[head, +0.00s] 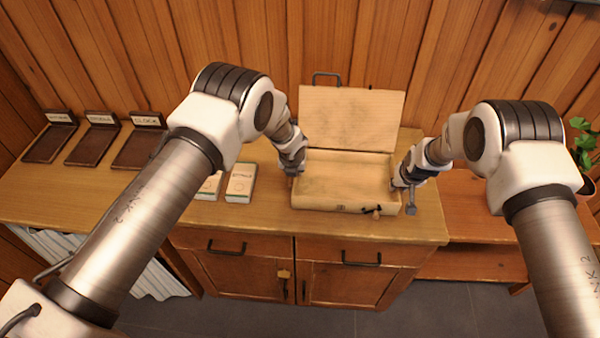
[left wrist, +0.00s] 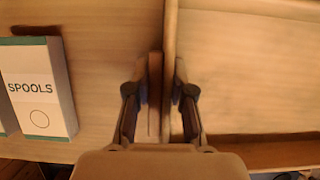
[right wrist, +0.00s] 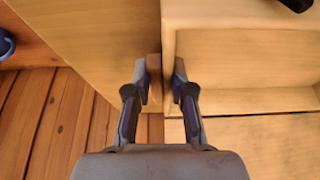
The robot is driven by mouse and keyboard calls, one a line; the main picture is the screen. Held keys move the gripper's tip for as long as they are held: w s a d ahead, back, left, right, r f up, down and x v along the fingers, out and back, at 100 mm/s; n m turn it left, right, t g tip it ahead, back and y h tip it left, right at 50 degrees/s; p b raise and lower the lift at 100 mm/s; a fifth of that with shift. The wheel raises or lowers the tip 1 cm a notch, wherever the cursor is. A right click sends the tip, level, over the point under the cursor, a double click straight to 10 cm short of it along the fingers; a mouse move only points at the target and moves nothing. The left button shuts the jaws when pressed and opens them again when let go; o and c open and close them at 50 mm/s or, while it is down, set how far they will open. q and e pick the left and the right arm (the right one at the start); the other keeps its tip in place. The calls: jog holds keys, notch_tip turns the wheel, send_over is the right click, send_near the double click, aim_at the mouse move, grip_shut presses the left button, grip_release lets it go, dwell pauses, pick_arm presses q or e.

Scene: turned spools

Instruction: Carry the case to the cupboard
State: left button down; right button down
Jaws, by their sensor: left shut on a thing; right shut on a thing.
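The case (head: 345,166) is a pale wooden box with its lid (head: 350,118) standing open at the back. It rests on a wooden cupboard (head: 255,218) with drawers and doors, and its visible inside looks empty. My left gripper (head: 293,166) is shut on the case's left side wall, which also shows between its fingers in the left wrist view (left wrist: 169,60). My right gripper (head: 400,180) is shut on the right side wall, seen in the right wrist view (right wrist: 166,45). The fingers hide parts of both walls.
Two small boxes (head: 240,183) stand left of the case; one reads SPOOLS in the left wrist view (left wrist: 38,88). Several dark labelled trays (head: 92,146) lie at the far left. A lower wooden bench (head: 485,228) and a plant (head: 583,145) are at the right.

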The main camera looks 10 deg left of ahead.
pick_arm(q)
jog(key=c, duration=1.4)
grip_release()
jog(key=shift+w+f, duration=0.1)
jog(key=shift+f, duration=0.45)
jog(key=shift+c, duration=0.2)
pick_arm(e)
jog(key=c, duration=1.4)
grip_release()
jog(key=shift+w+f, duration=0.1)
jog(key=shift+f, duration=0.4)
pick_arm(q)
jog(key=o, duration=0.4)
jog(key=shift+r, duration=0.1)
pick_arm(e)
jog(key=o, duration=0.4)
jog(key=shift+r, duration=0.1)
pick_arm(q)
jog(key=shift+r, duration=0.1)
pick_arm(e)
jog(key=shift+r, duration=0.1)
pick_arm(q)
jog(key=shift+r, duration=0.1)
